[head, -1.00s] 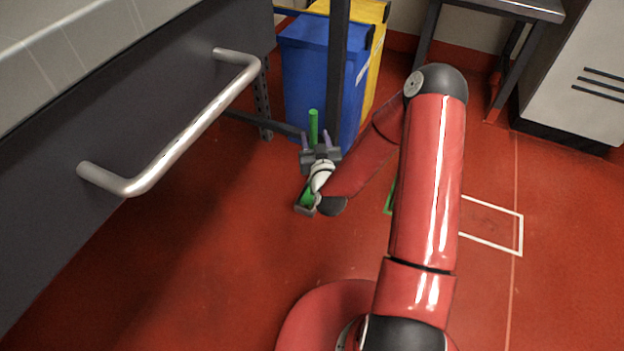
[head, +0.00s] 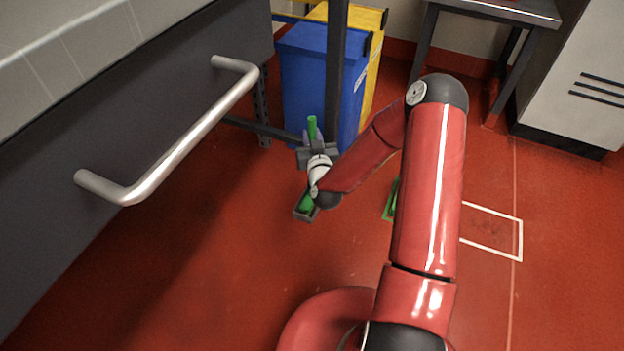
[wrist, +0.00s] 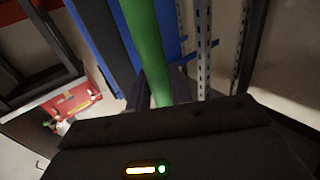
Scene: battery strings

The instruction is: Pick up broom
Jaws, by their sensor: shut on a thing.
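The broom's green handle (head: 312,124) stands close to upright beside the dark post, with its top end above my gripper. My gripper (head: 312,136) is shut on the handle, its fingers on either side of it. In the wrist view the green handle (wrist: 144,45) runs up from between my fingers, which are mostly hidden by the dark gripper body. Low down, a green part of the broom (head: 306,202) shows in a small dark box-like holder (head: 304,214); my wrist hides the length between. I cannot tell whether the broom's bottom touches the floor.
A dark post (head: 335,75) and blue bin (head: 303,70) stand just behind the handle, with a yellow bin (head: 375,60) beyond. A metal bar handle (head: 190,135) juts out at left. A green-edged item (head: 391,200) lies on the floor. Red floor at left is clear.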

